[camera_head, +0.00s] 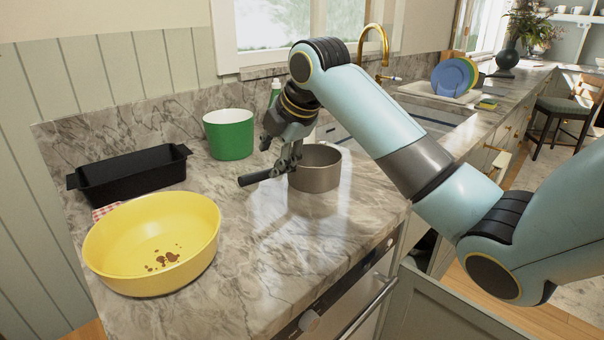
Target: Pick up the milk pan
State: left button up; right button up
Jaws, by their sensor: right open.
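The milk pan (318,172) is a small grey metal pan standing upright on the marble counter. Its dark handle (254,178) points left, toward the black tray. My right gripper (285,166) is just above the handle, close to the pan's left wall. Its fingers point down and are open; I cannot tell whether they touch the handle. Part of the pan's left rim is hidden behind the gripper. My left gripper is not in view.
A yellow bowl (115,236) with brown bits, a black rectangular tray (128,176) and a green pot (229,141) stand left of the pan. A sink with a gold tap (384,45) is behind my right arm. The counter in front of the pan is clear.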

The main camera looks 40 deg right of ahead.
aim_at(269, 170)
jog(key=x, duration=0.6)
jog(key=shift+s+f, duration=0.1)
jog(key=shift+f, duration=0.35)
grip_shut()
jog(key=shift+d+r, duration=0.1)
